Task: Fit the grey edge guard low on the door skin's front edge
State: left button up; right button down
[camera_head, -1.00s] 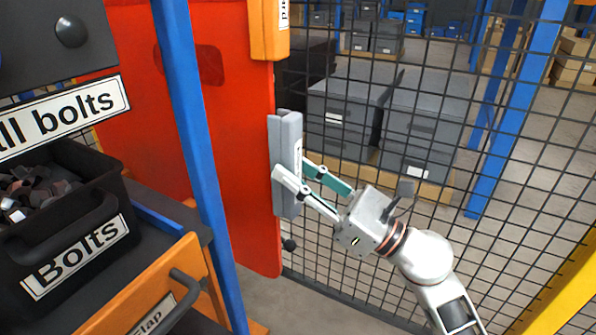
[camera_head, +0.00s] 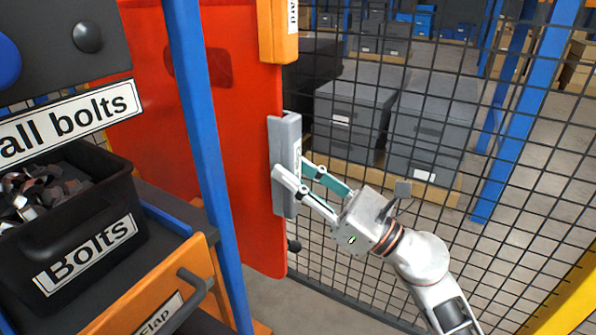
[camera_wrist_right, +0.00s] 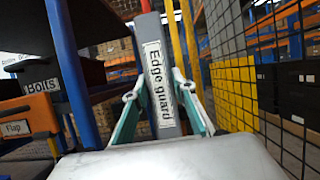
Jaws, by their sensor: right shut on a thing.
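The red door skin (camera_head: 245,150) hangs upright, its front edge running down the picture in the head view. The grey edge guard (camera_head: 284,140) is upright and overlaps the lower part of that edge; I cannot tell whether it is seated on it or just in front. My right gripper (camera_head: 291,169) is shut on the guard from the right, a finger on each side. In the right wrist view the guard (camera_wrist_right: 158,75) stands between the fingers, its "Edge guard" label facing me. The guard hides the door edge behind it. My left gripper is not in view.
An orange block (camera_head: 279,35) sits higher on the door's edge. A blue post (camera_head: 205,150) stands in front of the door. A black bolts bin (camera_head: 75,255) and orange flap drawer (camera_head: 165,290) are at left. A wire mesh fence (camera_head: 400,240) runs close behind my right arm.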

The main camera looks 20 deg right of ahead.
jog(key=shift+w+a, duration=0.2)
jog(key=shift+w, duration=0.1)
dwell(0.5)
jog(key=c, duration=1.6)
grip_release()
jog(key=v, duration=1.2)
